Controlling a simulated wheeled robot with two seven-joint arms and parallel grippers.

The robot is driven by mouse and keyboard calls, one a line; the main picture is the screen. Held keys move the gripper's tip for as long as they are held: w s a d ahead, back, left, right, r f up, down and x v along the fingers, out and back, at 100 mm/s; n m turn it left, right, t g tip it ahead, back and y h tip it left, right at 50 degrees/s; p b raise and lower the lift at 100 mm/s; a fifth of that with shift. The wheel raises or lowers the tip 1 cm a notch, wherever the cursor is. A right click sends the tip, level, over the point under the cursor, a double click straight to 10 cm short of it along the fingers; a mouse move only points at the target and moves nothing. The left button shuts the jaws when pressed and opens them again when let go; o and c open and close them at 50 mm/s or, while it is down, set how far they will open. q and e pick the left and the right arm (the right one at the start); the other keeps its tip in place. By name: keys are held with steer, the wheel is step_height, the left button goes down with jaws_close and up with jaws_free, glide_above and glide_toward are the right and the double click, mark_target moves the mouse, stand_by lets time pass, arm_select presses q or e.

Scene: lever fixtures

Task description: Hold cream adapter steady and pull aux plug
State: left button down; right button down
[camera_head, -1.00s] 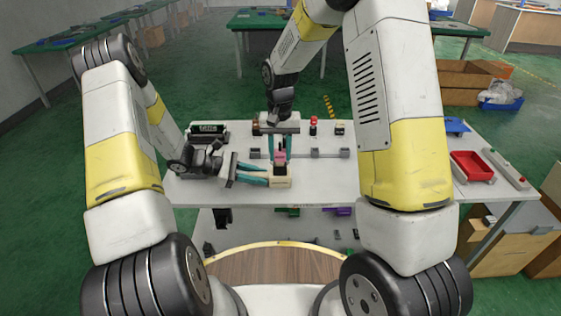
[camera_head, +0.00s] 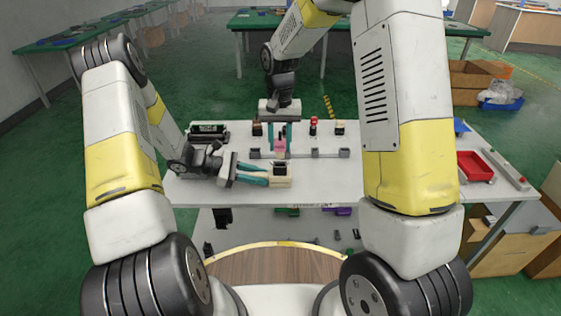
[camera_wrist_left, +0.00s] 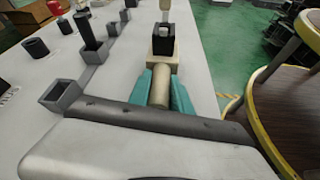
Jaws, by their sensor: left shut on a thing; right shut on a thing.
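The cream adapter (camera_head: 281,182) is a small block with a black socket (camera_wrist_left: 163,40) on top, over the front part of the white table. My left gripper (camera_head: 254,174) is shut on its cream cylindrical handle (camera_wrist_left: 160,88), with a teal finger on each side. The plug is upright over the socket. Whether its lower tip is clear of the socket I cannot tell.
Several grey holders (camera_head: 343,153) stand in a row on the white table (camera_head: 333,175) behind the adapter. A black device (camera_head: 208,130) is at the back left, and a red bin (camera_head: 475,166) is at the right. The tabletop right of the adapter is clear.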

steer(key=shift+r, duration=0.1)
steer(key=shift+r, duration=0.9)
arm_select(q)
steer(key=c, duration=1.1)
jaws_free()
